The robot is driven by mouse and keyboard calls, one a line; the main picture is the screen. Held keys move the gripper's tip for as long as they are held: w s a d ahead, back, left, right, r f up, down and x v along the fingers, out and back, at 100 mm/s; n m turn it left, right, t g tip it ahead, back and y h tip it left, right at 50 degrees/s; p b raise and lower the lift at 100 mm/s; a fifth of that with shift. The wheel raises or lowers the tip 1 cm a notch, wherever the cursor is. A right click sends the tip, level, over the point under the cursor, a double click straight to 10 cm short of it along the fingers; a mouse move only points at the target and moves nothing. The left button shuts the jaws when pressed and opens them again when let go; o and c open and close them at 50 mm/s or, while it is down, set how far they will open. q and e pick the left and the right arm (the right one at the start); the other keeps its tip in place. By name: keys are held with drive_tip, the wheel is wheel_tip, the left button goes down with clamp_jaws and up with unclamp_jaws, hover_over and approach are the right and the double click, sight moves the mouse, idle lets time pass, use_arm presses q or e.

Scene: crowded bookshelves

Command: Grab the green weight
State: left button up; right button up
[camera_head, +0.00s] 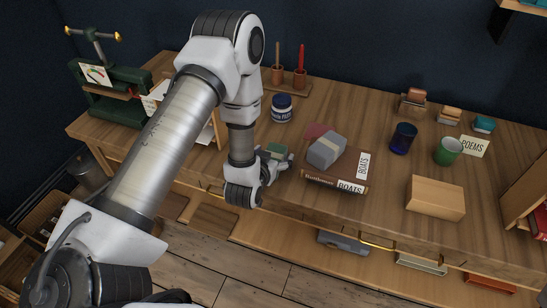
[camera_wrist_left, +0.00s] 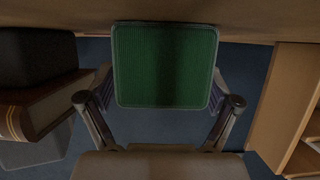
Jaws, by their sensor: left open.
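The green weight (camera_head: 277,150) is a small block on the wooden desk, left of the book stack in the head view. In the left wrist view the green weight (camera_wrist_left: 165,65) shows a square, ribbed green face at the top middle. My left gripper (camera_head: 272,163) is low over the desk's front part, right at the weight. The left gripper (camera_wrist_left: 163,95) is open in the wrist view, with one finger on each side of the weight. Whether the fingers touch it, I cannot tell. My arm hides part of the weight in the head view. My right gripper is not in view.
A grey block (camera_head: 326,149) sits on the books marked BOATS (camera_head: 335,182), close to the gripper's right. A blue jar (camera_head: 282,107) stands behind. A blue cup (camera_head: 403,138), a green mug (camera_head: 448,151) and a wooden box (camera_head: 435,198) stand farther right. The desk's front edge is near.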

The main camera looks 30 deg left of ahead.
use_arm(q)
clamp_jaws()
drive_tip(key=shift+r, duration=0.15)
